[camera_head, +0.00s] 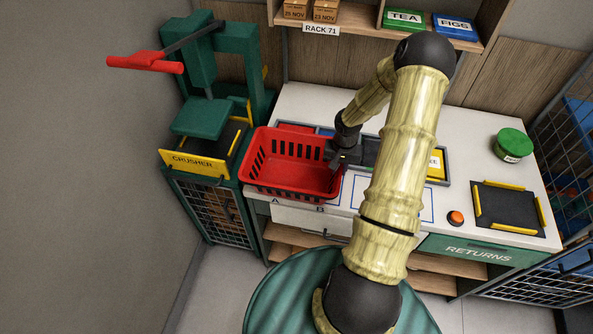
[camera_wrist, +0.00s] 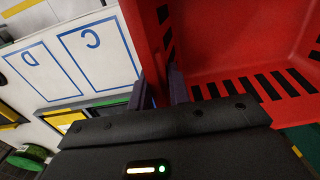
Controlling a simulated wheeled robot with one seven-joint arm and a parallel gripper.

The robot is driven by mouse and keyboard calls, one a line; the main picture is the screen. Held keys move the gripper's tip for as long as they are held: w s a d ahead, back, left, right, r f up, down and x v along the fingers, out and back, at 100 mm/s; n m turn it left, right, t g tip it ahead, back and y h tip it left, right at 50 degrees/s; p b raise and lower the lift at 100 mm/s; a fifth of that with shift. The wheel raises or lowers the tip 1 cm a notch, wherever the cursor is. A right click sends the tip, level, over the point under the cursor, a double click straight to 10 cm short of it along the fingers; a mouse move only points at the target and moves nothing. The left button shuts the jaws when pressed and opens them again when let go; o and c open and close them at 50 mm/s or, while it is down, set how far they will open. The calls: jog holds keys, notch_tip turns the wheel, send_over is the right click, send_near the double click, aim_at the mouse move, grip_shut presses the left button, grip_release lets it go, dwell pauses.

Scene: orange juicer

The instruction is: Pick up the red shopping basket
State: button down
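The red shopping basket (camera_head: 292,166) is at the left end of the white counter, above the A and B marks, its left side close to the crusher. It is open-topped with slotted walls and looks empty. My gripper (camera_head: 343,158) is at its right wall. In the wrist view, the basket (camera_wrist: 240,45) fills the upper right, and one finger of my gripper (camera_wrist: 159,88) is on each side of its wall. The fingers appear shut on the wall. I cannot tell whether the basket's bottom touches the counter.
The green crusher (camera_head: 200,120) with a red handle (camera_head: 145,63) stands left of the counter. A grey tray (camera_head: 370,152) lies behind my arm. A shelf (camera_head: 350,20) hangs above.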

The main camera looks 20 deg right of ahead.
jog(key=shift+r, duration=0.1)
dwell(0.3)
notch_tip(320, 180, up, 10)
jog(key=b, duration=0.2)
jog(key=shift+b, duration=0.35)
jog(key=shift+w, duration=0.1)
dwell(0.4)
